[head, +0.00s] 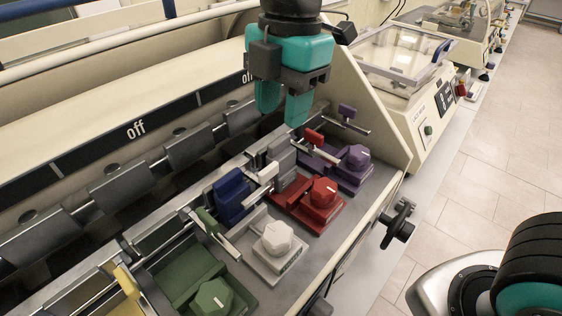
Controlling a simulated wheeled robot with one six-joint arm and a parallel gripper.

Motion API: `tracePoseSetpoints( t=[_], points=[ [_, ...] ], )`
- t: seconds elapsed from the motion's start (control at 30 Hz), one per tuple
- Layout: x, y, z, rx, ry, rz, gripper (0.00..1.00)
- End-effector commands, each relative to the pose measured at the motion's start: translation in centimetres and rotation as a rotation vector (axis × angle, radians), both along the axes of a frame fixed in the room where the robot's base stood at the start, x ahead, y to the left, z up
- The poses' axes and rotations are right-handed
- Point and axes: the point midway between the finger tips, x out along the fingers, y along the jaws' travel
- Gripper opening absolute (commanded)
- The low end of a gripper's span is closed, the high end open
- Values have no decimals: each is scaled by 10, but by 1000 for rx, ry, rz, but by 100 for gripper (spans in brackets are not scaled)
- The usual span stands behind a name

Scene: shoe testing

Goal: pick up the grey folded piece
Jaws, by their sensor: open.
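A grey folded piece (282,156) stands among the clamps of the machine, near the middle of the head view. My gripper (283,108) hangs above and behind the grey piece in the picture, teal fingers pointing down. Its fingers are apart with nothing between them. I cannot tell the exact height of the gap between fingertips and piece.
A white knob block (276,243), a purple knob block (353,163) and a green knob block (209,303) stand in the row. Grey flaps (190,147) line the left. The machine's cream side wall (372,115) rises right of my gripper.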

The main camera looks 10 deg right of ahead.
Motion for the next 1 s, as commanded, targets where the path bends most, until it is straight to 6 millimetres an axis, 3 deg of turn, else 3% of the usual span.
tracePoseSetpoints(
  t=[0.17, 0.47, 0.73, 0.77, 0.93, 1.0],
  points=[
    [0, 1, -11, -2, 3, -1, 42],
    [4, 2, -53, -2, 2, 0, 42],
    [4, 2, -58, 0, -1, -1, 42],
    [4, 3, -58, 0, -1, -1, 39],
    [4, 3, -58, 0, -1, -1, 0],
    [4, 3, -58, 0, -1, -1, 0]
  ],
)
